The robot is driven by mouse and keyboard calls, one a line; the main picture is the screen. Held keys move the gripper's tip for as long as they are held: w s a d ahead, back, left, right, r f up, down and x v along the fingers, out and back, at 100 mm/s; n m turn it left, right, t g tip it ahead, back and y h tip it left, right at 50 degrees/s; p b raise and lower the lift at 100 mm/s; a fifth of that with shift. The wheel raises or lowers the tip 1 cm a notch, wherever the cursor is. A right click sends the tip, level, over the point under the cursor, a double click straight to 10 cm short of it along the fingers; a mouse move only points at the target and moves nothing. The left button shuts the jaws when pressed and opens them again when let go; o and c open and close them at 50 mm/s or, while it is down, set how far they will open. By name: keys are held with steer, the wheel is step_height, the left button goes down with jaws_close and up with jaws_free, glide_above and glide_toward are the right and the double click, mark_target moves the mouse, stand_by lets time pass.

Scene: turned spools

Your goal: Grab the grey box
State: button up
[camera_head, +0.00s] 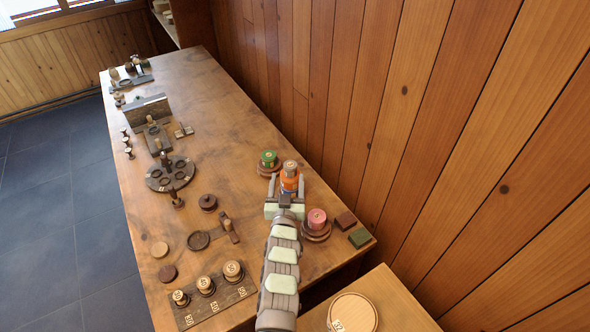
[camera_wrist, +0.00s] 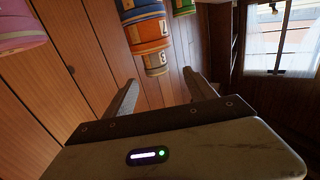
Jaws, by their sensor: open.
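A dark grey-brown box-like block (camera_head: 148,110) stands on the far half of the table in the head view; it is the closest match to a grey box, though I cannot be sure it is the one named. My gripper (camera_head: 286,186) is open at the right side of the table, well away from that block. A stacked spool (camera_head: 290,183), orange with a grey-tan top, shows at the fingertips. In the wrist view my open fingers (camera_wrist: 159,80) point towards this stack (camera_wrist: 148,33), with nothing held between them. No grey box shows in the wrist view.
A green spool (camera_head: 268,158) and a pink spool (camera_head: 317,218) stand on either side of the stack. Brown (camera_head: 346,220) and green (camera_head: 359,238) blocks lie near the right edge. A round holder (camera_head: 157,183) is at left. The wooden wall closes off the right.

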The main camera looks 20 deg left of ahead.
mark_target(291, 161)
steer(key=x, duration=0.4)
steer(key=shift+r, duration=0.1)
steer(key=shift+d+b+x, duration=0.15)
steer(key=shift+b+x, duration=0.05)
steer(key=shift+x, duration=0.95)
steer(key=shift+d+b+x, duration=0.15)
steer(key=shift+b+x, duration=0.05)
steer(key=shift+x, duration=0.95)
steer(key=shift+w+a+r, duration=0.1)
steer(key=shift+w+a, duration=0.15)
steer(key=shift+w, duration=0.45)
steer(key=shift+c, duration=0.4)
jaws_close()
